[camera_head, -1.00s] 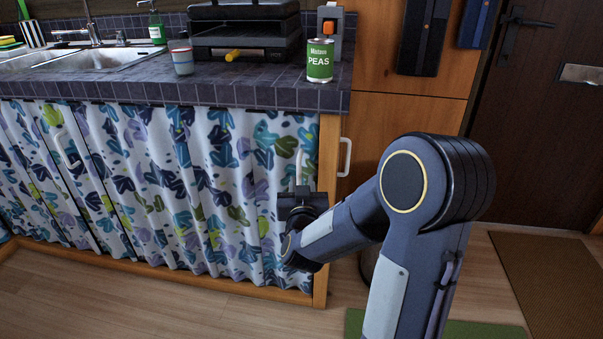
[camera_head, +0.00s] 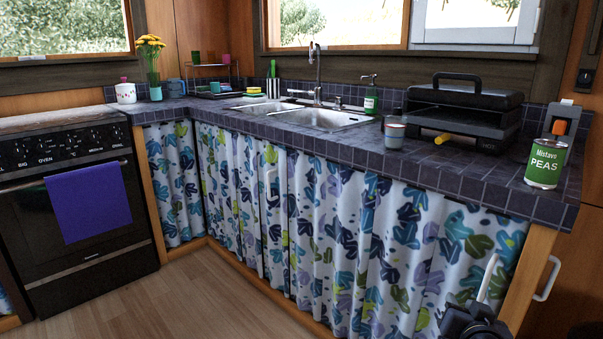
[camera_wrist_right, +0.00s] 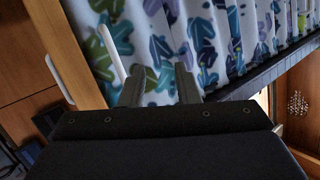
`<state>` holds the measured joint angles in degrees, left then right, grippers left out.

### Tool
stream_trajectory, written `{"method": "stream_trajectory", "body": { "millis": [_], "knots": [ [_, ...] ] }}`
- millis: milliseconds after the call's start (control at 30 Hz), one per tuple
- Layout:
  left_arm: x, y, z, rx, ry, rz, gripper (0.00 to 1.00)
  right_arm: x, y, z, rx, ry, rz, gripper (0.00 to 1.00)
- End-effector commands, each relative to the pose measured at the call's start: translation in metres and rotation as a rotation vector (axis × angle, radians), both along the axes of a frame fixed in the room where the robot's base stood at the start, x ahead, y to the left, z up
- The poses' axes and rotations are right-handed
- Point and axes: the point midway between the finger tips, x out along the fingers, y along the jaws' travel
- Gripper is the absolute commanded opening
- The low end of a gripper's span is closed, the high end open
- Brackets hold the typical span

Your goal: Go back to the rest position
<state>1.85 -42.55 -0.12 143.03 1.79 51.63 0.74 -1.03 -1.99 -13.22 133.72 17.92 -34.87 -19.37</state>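My right gripper shows in the right wrist view (camera_wrist_right: 158,80) with its two dark fingers apart and nothing between them. It faces the patterned curtain (camera_wrist_right: 190,35), close to a white handle (camera_wrist_right: 112,50). In the head view, only a dark part of my right arm's end shows at the bottom right edge, in front of the curtain (camera_head: 330,230); its fingers cannot be made out there. My left gripper is in neither view.
The tiled counter (camera_head: 400,165) carries a can of peas (camera_head: 546,163), a black grill (camera_head: 465,108), a cup (camera_head: 394,132) and a sink (camera_head: 322,119). An oven (camera_head: 75,210) with a purple towel (camera_head: 88,202) stands at left. Wooden floor (camera_head: 180,305) is clear in front.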

Motion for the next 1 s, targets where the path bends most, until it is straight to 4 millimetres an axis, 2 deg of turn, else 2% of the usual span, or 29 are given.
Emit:
{"method": "stream_trajectory", "body": {
  "millis": [100,200,300,400,700,733,800,1000],
  "knots": [
    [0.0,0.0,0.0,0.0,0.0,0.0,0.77,-0.031,0.048,0.004,0.149,0.101,0.195,0.29],
    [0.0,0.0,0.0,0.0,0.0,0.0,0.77,-0.067,0.085,-0.001,0.232,0.223,0.335,0.29],
    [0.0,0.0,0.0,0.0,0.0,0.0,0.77,-0.105,0.11,-0.008,0.276,0.341,0.433,0.29],
    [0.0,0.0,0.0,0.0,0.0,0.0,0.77,-0.139,0.127,-0.016,0.301,0.45,0.494,0.29],
    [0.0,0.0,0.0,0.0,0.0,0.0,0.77,-0.228,0.147,-0.04,0.318,0.736,0.561,0.29],
    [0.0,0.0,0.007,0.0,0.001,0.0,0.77,-0.233,0.147,-0.034,0.319,0.754,0.562,0.29],
    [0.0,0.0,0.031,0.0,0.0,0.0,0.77,-0.23,0.147,-0.011,0.32,0.751,0.564,0.29],
    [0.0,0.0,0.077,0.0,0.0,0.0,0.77,-0.23,0.147,0.035,0.321,0.749,0.564,0.29]
  ]
}}
